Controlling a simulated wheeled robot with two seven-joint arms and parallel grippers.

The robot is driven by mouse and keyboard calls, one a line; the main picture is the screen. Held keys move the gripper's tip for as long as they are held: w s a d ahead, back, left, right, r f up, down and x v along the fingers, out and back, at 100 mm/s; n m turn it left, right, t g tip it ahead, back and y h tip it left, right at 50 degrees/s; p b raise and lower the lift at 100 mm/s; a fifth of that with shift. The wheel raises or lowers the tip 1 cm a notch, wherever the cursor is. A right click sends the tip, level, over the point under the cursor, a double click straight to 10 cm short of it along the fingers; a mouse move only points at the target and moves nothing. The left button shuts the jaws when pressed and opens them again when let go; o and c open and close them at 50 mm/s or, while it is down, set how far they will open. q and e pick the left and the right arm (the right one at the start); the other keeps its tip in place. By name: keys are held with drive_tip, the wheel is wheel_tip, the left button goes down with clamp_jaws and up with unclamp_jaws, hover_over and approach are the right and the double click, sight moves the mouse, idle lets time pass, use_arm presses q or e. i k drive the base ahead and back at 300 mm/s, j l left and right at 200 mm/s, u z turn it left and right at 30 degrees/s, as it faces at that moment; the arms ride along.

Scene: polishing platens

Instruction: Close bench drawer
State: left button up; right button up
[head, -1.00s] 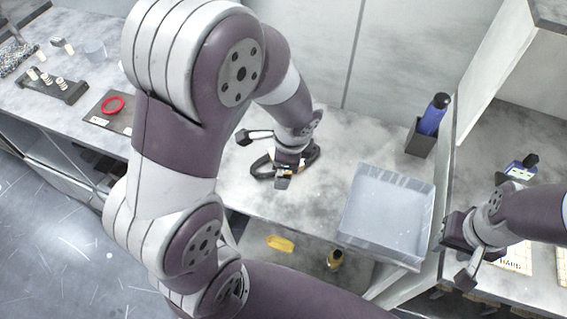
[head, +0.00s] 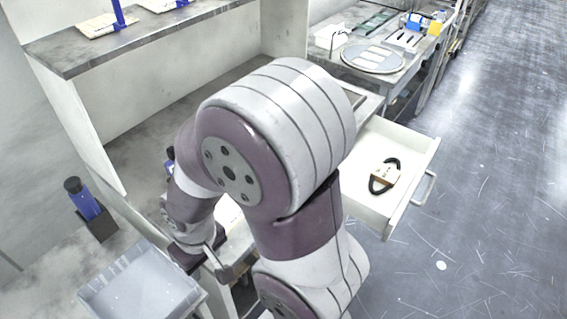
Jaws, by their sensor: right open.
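The bench drawer (head: 413,184) is pulled out on the right of the head view, white, with a metal handle (head: 425,188) on its front. Inside it lies a small item (head: 385,176) with a black loop and a pale, brownish body. My right gripper (head: 208,262) is open at the lower left, beside the bench and well apart from the drawer. My right arm covers the middle of the view and hides part of the bench and the drawer's left side. My left gripper is out of view.
A grey translucent tray (head: 142,285) and a blue bottle in a dark holder (head: 90,210) are at the lower left. A shelf (head: 140,38) stands above the bench. A side table with a round platen (head: 372,57) is at the back. The floor right of the drawer is open.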

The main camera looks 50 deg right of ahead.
sight(380, 139)
drive_tip(key=k+l+z, duration=0.15)
drive_tip(key=z, duration=0.25)
drive_tip(key=k+l+z, duration=0.1)
drive_tip(key=z, duration=0.25)
drive_tip(key=l+z, duration=0.4)
drive_tip(key=k+l+z, duration=0.1)
drive_tip(key=z, duration=1.15)
drive_tip(key=i+j, duration=0.25)
drive_tip(key=i, duration=0.15)
drive_tip(key=i+j, duration=0.2)
drive_tip(key=i, duration=0.2)
